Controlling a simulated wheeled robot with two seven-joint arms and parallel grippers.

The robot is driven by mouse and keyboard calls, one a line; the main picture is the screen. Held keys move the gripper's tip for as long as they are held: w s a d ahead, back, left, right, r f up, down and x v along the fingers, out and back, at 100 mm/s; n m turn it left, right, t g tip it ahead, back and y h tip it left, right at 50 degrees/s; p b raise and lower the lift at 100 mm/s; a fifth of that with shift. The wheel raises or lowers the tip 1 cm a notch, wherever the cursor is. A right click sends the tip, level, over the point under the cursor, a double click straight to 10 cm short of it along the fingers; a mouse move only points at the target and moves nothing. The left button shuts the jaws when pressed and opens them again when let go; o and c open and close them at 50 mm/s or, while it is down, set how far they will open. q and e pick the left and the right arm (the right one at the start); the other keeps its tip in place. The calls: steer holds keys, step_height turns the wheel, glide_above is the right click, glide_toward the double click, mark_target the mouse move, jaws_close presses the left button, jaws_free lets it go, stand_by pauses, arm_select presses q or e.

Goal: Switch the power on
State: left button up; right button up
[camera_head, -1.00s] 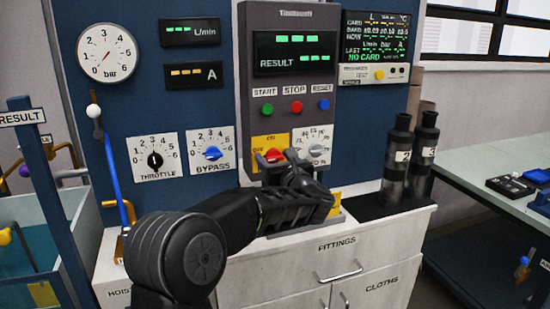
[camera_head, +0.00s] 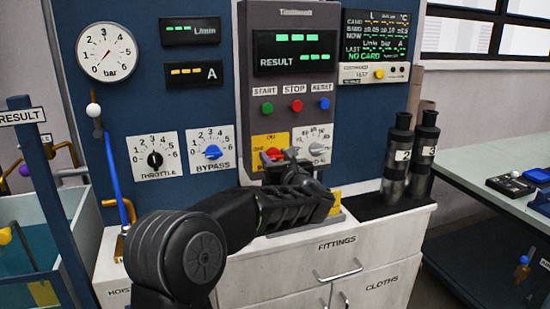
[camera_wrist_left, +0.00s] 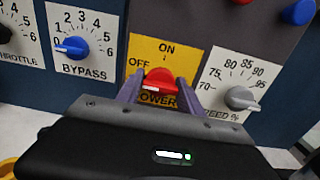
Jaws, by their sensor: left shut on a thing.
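The red power knob (camera_head: 273,153) sits on a yellow plate (camera_head: 258,140) marked OFF, ON and POWER, low on the grey control panel. In the left wrist view the red knob (camera_wrist_left: 160,80) is between the two fingers of my left gripper (camera_wrist_left: 159,92). The ON mark is above it and OFF is to its upper left. My left gripper (camera_head: 279,158) is shut on the knob, reaching in from the front. The fingers and hand hide part of the knob and plate, and its exact pointing direction is hard to tell. My right gripper is not in view.
The grey speed dial (camera_head: 316,149) is close on the right, and the blue bypass knob (camera_head: 213,152) is to the left. Start, stop and reset buttons (camera_head: 296,106) are above. Dark cylinders (camera_head: 397,160) stand right of the panel. A white cabinet (camera_head: 350,262) is below.

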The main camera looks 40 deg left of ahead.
arm_select(q)
steer(key=shift+m, duration=0.3)
steer(key=shift+m+b, duration=0.4)
steer(key=shift+m, duration=0.1)
steer(key=shift+m+b, duration=0.35)
steer(key=shift+m, duration=0.85)
steer(key=m, duration=0.2)
steer(key=shift+m, duration=0.3)
steer(key=m, duration=0.2)
steer(key=shift+m, duration=0.4)
steer(key=m+p, duration=0.2)
steer(key=m, duration=0.2)
steer(key=shift+r+m, duration=0.1)
steer(key=shift+m, duration=0.2)
steer(key=shift+m+p, duration=1)
steer(key=shift+m, duration=1)
